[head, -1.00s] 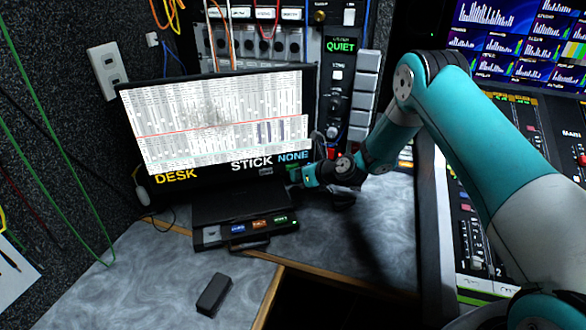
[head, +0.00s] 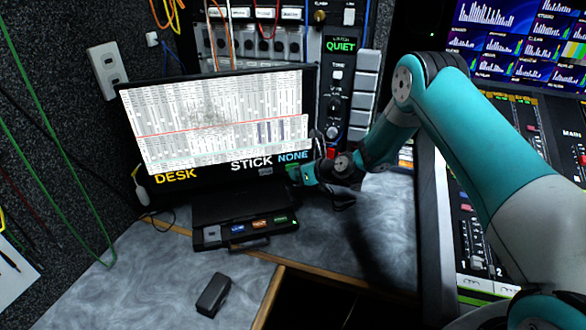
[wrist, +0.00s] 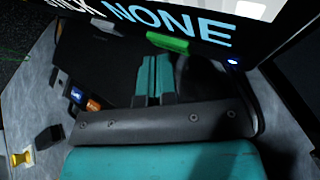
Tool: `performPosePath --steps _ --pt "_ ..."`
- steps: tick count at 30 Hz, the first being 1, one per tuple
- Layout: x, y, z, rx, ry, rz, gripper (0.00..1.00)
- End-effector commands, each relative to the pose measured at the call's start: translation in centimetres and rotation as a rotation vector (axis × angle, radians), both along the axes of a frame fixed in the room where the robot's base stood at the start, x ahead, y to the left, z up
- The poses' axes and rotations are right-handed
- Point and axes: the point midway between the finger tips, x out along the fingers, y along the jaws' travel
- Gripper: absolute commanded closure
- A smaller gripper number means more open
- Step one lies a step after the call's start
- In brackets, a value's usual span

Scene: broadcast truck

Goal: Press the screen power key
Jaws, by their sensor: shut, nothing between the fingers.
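The screen (head: 225,122) stands at the back of the desk, lit with a pale chart and the words DESK, STICK and NONE along its bottom. In the wrist view, a small bluish-white light (wrist: 233,62) shows on the dark lower edge, right of NONE; I cannot tell whether it is the power key. A green block (wrist: 168,42) sits under NONE. My gripper (wrist: 155,62) is shut and empty, its teal fingertips just below and left of the green block; contact is unclear. In the head view my gripper (head: 304,175) is at the screen's lower right corner.
A black box (head: 245,213) with lit coloured keys sits below the screen. A small dark block (head: 213,295) lies on the desk in front. A rack panel reading QUIET (head: 341,46) stands behind, and a mixing console (head: 487,200) lies to the right.

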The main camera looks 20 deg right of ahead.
Motion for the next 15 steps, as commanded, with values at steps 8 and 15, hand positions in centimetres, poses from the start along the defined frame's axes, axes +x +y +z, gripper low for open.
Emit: performPosePath --steps 8,15 --pt "-0.1 0.0 0.0 0.000 0.000 0.000 1.00" --pt "-1.3 -0.1 0.1 0.000 0.002 0.000 1.00"
